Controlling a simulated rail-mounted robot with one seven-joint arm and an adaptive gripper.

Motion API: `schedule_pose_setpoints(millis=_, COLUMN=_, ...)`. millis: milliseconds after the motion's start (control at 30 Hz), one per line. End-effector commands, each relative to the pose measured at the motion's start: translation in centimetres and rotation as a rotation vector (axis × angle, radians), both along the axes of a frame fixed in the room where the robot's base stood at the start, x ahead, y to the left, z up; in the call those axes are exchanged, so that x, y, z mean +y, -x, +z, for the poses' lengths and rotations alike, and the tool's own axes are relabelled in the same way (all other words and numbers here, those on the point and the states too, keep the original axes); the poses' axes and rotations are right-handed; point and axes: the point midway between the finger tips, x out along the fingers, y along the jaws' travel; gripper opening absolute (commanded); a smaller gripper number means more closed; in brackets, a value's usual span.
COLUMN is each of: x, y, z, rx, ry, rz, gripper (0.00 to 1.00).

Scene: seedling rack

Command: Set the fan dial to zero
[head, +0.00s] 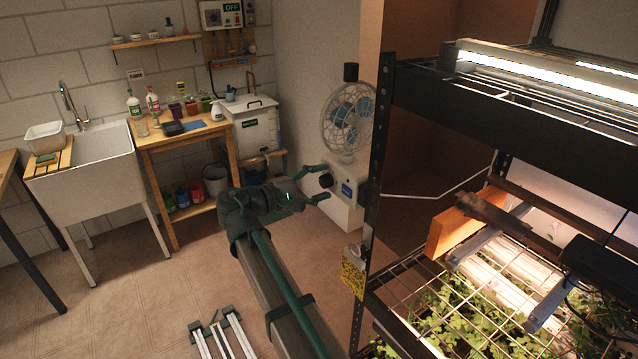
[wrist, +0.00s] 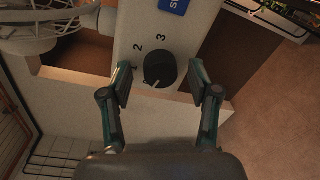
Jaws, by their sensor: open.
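The fan dial (wrist: 160,69) is a round black knob on the pale fan housing. Its white pointer mark points down and left in the wrist view. In the head view the dial (head: 326,180) is on the front of the fan base, below the caged fan (head: 349,117). My gripper (wrist: 160,82) is open, with one finger on each side of the dial. I cannot tell whether either finger touches it.
A black shelving rack (head: 377,165) with lit seedling trays stands close to the right of my arm. A yellow tag (head: 353,279) hangs on its post. A sink (head: 92,176) and wooden bench (head: 175,141) stand at the back left. Metal rails (head: 222,335) lie on the floor.

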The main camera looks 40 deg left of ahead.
Motion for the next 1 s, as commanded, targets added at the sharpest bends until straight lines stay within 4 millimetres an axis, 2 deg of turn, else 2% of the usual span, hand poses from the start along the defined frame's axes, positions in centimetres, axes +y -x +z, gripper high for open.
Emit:
schedule_pose_setpoints(millis=267, x=0.3, y=0.9, z=0.0, rx=0.0, ry=-0.001, rz=0.001, gripper=0.61)
schedule_pose_setpoints(millis=733, x=3.2, y=8.6, z=0.5, rx=0.0, ry=0.0, rz=0.003, gripper=0.61)
schedule_pose_setpoints(millis=1000, x=4.0, y=11.1, z=0.7, rx=-0.001, ry=0.0, rz=0.0, gripper=0.61)
